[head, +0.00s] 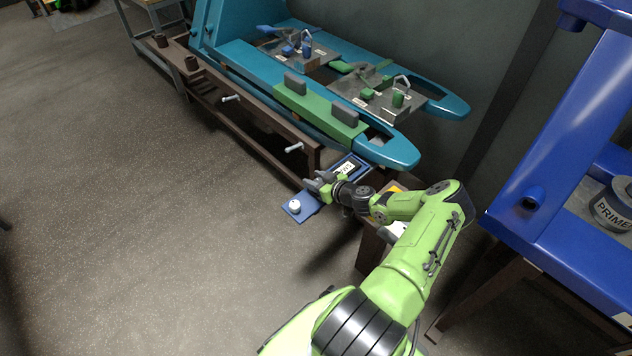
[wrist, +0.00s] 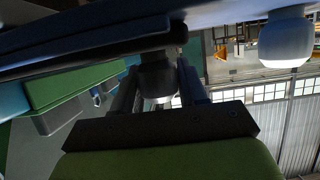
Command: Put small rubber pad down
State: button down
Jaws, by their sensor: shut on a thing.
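My gripper (head: 322,183) is shut on a dark knob (wrist: 157,78) that shows between the fingers in the wrist view. The knob seems to belong to a long blue plate (head: 311,212) with a white-topped knob (head: 295,206) at its near left end and a dark panel with a white label (head: 345,167) at the other. The plate appears held in the air beside the brown bench. The wrist view shows its blue surface (wrist: 225,13) and the other knob (wrist: 287,38). I cannot pick out a separate small rubber pad in the gripper.
A green block (head: 318,107) with two dark grey pads (head: 294,83) (head: 344,116) lies across the teal frame (head: 398,150). Grey metal fixtures (head: 375,92) stand behind. The brown bench (head: 260,140) has protruding handles. A blue rack (head: 545,160) stands at right. Open floor lies left.

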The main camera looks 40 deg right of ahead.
jog(key=shift+f, duration=0.1)
jog(key=c, duration=0.6)
grip_release()
